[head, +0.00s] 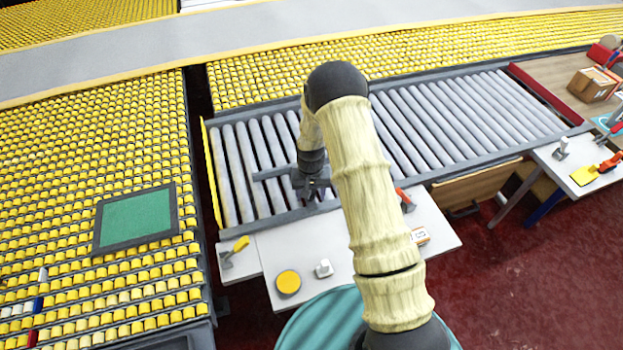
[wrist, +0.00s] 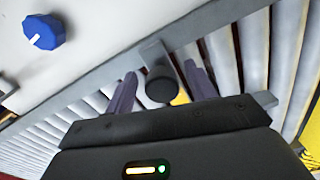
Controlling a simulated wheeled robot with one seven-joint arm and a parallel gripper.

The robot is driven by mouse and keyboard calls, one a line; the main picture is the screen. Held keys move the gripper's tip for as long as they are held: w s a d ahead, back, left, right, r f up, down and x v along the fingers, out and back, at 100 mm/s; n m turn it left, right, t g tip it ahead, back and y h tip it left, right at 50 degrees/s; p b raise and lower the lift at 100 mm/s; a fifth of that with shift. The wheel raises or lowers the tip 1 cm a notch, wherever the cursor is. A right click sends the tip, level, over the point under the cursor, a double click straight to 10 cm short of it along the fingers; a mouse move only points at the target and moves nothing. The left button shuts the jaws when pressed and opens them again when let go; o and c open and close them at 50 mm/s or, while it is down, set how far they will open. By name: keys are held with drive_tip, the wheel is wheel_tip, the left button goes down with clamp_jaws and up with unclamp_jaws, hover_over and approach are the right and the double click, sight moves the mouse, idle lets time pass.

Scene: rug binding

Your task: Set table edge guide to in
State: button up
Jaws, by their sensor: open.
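My gripper (head: 314,190) is over the near edge of the roller conveyor, left of my arm in the head view. In the wrist view my gripper (wrist: 160,68) is open, with one purple-grey finger on each side of a dark round knob (wrist: 161,86). The knob sits on a short grey bracket (wrist: 152,50) by the long grey edge rail (wrist: 95,85). The rail also shows in the head view (head: 292,217). No label shows, so I cannot tell for sure that this knob is the edge guide, or its setting. Contact with the fingers is not clear.
A white side table (head: 350,262) holds a yellow disc (head: 288,282) and a small white block (head: 323,268). A yellow-handled lever (head: 238,246) is at its left. A blue knob (wrist: 43,32) is on a white surface in the wrist view. A green panel (head: 135,218) lies on yellow rollers.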

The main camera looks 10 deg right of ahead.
wheel_tip(320, 180, up, 17)
drive_tip(key=b, duration=0.3)
idle(0.6)
drive_tip(key=s+d+r+t, duration=0.1)
drive_tip(key=s+d+r, duration=0.1)
drive_tip(key=s, duration=0.8)
drive_tip(key=s+d+r+n+t, duration=0.1)
drive_tip(key=s+d+r, duration=0.2)
drive_tip(key=s, duration=0.8)
drive_tip(key=shift+d+r+t, duration=0.15)
drive_tip(key=shift+r+t, duration=0.15)
